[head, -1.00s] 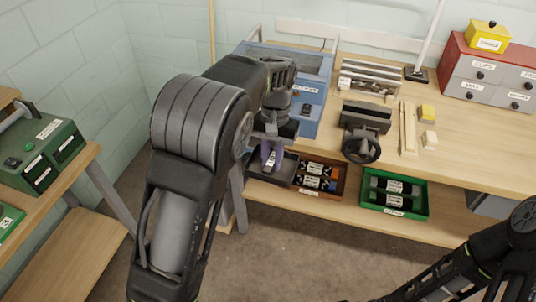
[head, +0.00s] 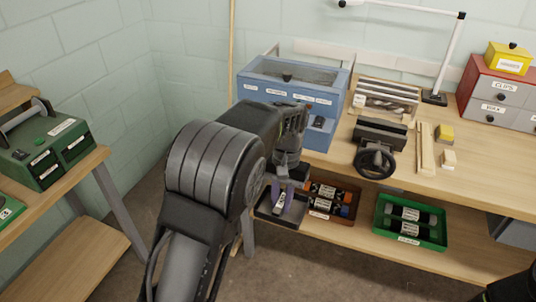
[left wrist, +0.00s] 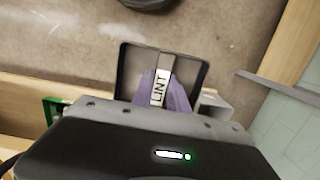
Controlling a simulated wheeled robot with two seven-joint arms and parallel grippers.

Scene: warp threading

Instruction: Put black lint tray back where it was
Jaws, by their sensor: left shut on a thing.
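The black lint tray (head: 265,210) is at the left end of the lower shelf, left of a brown tray. In the left wrist view the lint tray (left wrist: 197,72) shows a white LINT label and appears against the floor, past the shelf's wood edge. My left gripper (head: 282,197) is shut on the tray at its labelled grip, with purple fingers on both sides of the label; the fingers (left wrist: 163,90) also show in the left wrist view. I cannot tell whether the tray touches the shelf.
A blue box machine (head: 290,83) stands on the workbench (head: 445,185) above. The brown tray (head: 340,212) and a green tray (head: 378,222) with rolls sit on the lower shelf. A vise (head: 374,158) is on the bench front. A green machine (head: 40,150) stands on the left table.

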